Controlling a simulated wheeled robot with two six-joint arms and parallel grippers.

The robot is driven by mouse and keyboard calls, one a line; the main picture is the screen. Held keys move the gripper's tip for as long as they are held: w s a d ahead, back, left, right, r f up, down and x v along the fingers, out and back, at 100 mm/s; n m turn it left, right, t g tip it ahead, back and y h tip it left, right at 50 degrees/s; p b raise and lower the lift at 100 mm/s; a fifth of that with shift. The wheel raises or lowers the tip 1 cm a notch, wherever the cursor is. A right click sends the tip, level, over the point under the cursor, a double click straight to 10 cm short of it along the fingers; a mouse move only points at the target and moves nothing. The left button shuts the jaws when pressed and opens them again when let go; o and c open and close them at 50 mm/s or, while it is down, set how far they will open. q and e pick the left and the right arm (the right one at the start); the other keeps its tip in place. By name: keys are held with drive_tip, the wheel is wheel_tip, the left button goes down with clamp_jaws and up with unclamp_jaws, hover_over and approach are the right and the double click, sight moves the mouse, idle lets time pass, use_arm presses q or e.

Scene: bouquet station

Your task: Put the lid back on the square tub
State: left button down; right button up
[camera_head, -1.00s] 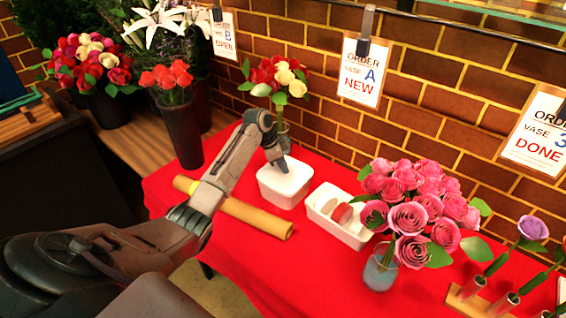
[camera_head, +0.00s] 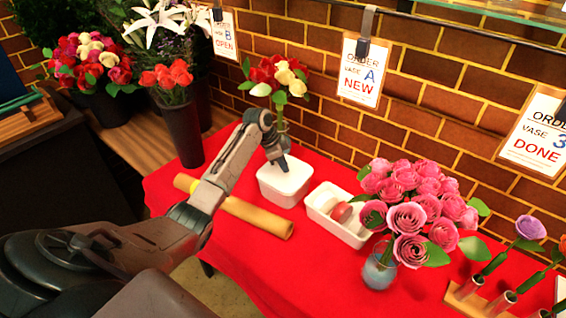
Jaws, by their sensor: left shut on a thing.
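The white square tub (camera_head: 283,190) stands on the red cloth near the brick wall. My left gripper (camera_head: 283,164) comes down over the middle of its top, with the fingers shut. The lid (camera_head: 299,174) appears as a flat white surface at the top of the tub, under the fingers. The grip point is small, and I cannot tell whether the lid is fully seated on the rim. My right gripper is out of view.
An open white tray (camera_head: 347,231) with round pieces sits just right of the tub. A vase of pink roses (camera_head: 381,268) stands farther right. A tan roll (camera_head: 257,218) lies in front. A vase with red and cream flowers (camera_head: 280,78) stands behind the tub.

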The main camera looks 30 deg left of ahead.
use_arm(q)
drive_tip(key=shift+f+p, duration=0.15)
drive_tip(key=shift+p, duration=0.6)
idle(1.8)
drive_tip(key=c, duration=0.7)
unclamp_jaws()
drive_tip(key=shift+c, duration=0.2)
drive_tip(key=shift+r+p, duration=3.3)
drive_tip(key=shift+r, duration=0.25)
drive_tip(key=shift+c, duration=0.3)
